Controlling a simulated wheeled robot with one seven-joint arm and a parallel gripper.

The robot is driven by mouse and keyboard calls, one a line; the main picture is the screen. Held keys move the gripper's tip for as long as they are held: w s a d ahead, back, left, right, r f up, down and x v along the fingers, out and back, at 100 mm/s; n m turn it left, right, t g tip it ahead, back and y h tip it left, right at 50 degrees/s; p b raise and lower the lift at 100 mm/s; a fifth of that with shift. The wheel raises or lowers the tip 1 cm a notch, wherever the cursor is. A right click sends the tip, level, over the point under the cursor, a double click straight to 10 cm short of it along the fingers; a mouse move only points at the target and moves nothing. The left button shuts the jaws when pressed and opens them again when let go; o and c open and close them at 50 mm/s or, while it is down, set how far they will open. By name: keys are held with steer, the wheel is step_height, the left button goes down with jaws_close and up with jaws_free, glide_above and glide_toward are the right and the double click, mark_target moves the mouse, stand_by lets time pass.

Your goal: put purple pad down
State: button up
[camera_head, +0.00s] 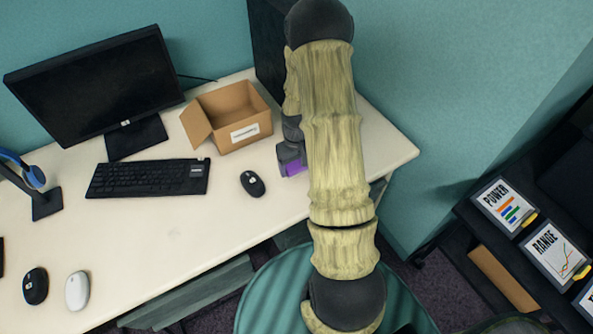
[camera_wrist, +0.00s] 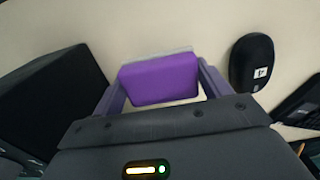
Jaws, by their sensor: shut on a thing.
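The purple pad (camera_wrist: 160,79) is a small block, held between the two fingers of my gripper (camera_wrist: 163,90) in the wrist view. In the head view, the pad (camera_head: 294,168) shows at the tip of my gripper (camera_head: 291,160), beside my arm, over the right part of the white desk (camera_head: 230,215). My gripper is shut on the pad. Whether the pad touches the desk top I cannot tell. My arm hides part of the desk to the right of the pad.
A black mouse (camera_head: 252,183) lies just left of the pad. An open cardboard box (camera_head: 232,118) stands behind it. A keyboard (camera_head: 148,177) and monitor (camera_head: 95,85) are farther left. A black computer tower (camera_head: 267,50) stands at the back. The desk's front middle is clear.

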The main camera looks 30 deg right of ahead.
mark_target(296, 173)
steer(key=shift+f, duration=1.85)
steer(key=shift+f, duration=0.2)
steer(key=o, duration=1)
steer(key=shift+s+a, duration=0.1)
steer(key=shift+a, duration=0.05)
step_height(296, 173, up, 12)
steer(key=shift+r, duration=0.25)
